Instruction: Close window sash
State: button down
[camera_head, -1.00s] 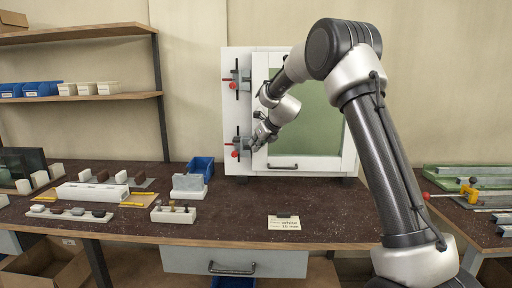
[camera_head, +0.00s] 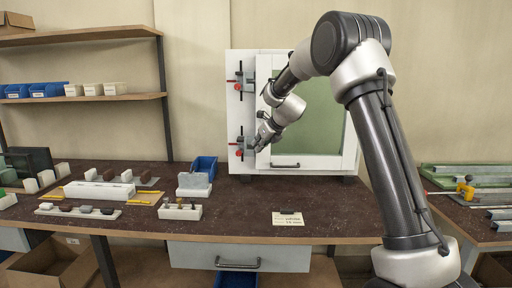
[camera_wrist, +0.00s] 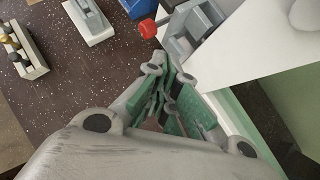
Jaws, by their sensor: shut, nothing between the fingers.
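The window sash (camera_head: 336,163) is a white frame with a green pane, set in a white board (camera_head: 242,60) standing at the back of the bench. A dark handle (camera_head: 286,165) sits on its bottom rail. I cannot tell how far the sash stands open. Two grey clamps with red tips are on the board's left side, an upper one (camera_head: 241,84) and a lower one (camera_head: 243,146). My gripper (camera_head: 262,146) is shut and empty, just right of the lower clamp, in front of the sash's left edge. In the wrist view my gripper (camera_wrist: 164,84) has its green-padded fingers together, below the red-tipped clamp (camera_wrist: 190,28).
A blue bin (camera_head: 205,166) and white blocks stand on the bench (camera_head: 240,212) to the left. A paper card (camera_head: 288,219) lies near the front edge. A second bench with rails and a yellow clamp (camera_head: 466,188) is at right. The bench front is mostly clear.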

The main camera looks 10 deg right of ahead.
jog(key=s+a+r, duration=0.1)
jog(key=s+r, duration=0.4)
jog(key=r, duration=0.1)
jog(key=s+d+f+n+g, duration=0.2)
jog(key=s+f+n+g, duration=0.3)
jog(key=s+n, duration=0.9)
jog(key=s+d+n+h, duration=0.1)
jog(key=s+d+n, duration=0.2)
jog(key=s, duration=0.8)
jog(key=s+d+r+n+t+h, duration=0.1)
jog(key=s+d+n, duration=0.3)
jog(key=s+n, duration=0.4)
jog(key=s+d+r+n+h, duration=0.1)
jog(key=s+n, duration=0.4)
jog(key=s, duration=0.9)
jog(key=shift+s+d+r+n+h, duration=0.2)
jog(key=shift+d+n+h, duration=0.25)
jog(key=shift+d, duration=0.95)
